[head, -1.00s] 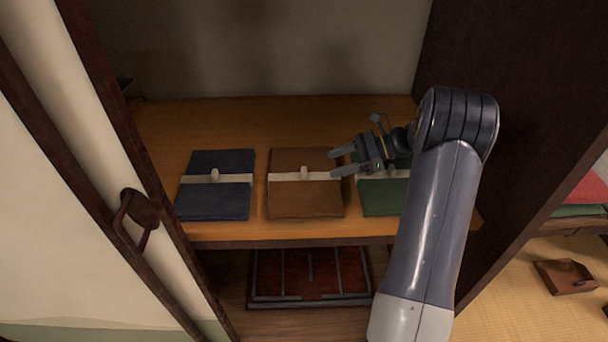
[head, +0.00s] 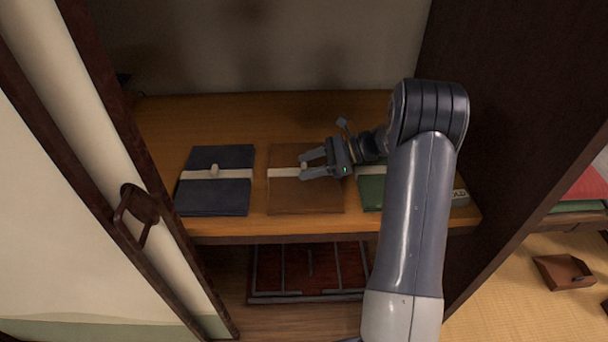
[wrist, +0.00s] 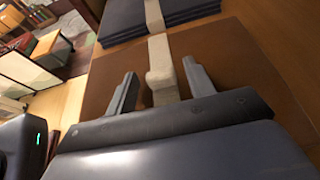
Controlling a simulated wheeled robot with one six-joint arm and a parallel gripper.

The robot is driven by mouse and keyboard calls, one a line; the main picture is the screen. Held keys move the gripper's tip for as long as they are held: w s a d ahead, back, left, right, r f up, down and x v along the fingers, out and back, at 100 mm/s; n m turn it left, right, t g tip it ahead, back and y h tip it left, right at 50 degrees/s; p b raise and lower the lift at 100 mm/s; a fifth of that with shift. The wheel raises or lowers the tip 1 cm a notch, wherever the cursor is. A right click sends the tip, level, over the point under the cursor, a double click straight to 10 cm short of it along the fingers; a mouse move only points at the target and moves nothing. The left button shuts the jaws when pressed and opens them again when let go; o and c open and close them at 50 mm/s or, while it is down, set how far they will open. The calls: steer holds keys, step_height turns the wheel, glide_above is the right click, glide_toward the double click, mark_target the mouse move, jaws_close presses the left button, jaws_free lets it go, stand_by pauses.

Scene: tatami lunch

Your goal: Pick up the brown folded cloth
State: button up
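The brown folded cloth (head: 290,198) lies flat on the wooden shelf between a dark blue and a green one. A pale band with a small knot (head: 304,166) crosses its middle. My gripper (head: 302,166) is open over the cloth's right part, its fingers pointing left. In the wrist view the two fingertips (wrist: 158,80) stand on either side of the band's pale knot (wrist: 160,72), with the brown cloth (wrist: 222,52) beneath. I cannot tell whether the fingers touch the cloth. My gripper hides part of its right side.
The dark blue folded cloth (head: 216,192) lies left of it. The green folded cloth (head: 370,192) lies right, partly under my arm. A sliding door with a handle (head: 138,212) stands at left, a dark wall panel (head: 500,120) at right. A red tray (head: 310,285) sits below the shelf.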

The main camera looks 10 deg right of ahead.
steer(key=c, duration=1)
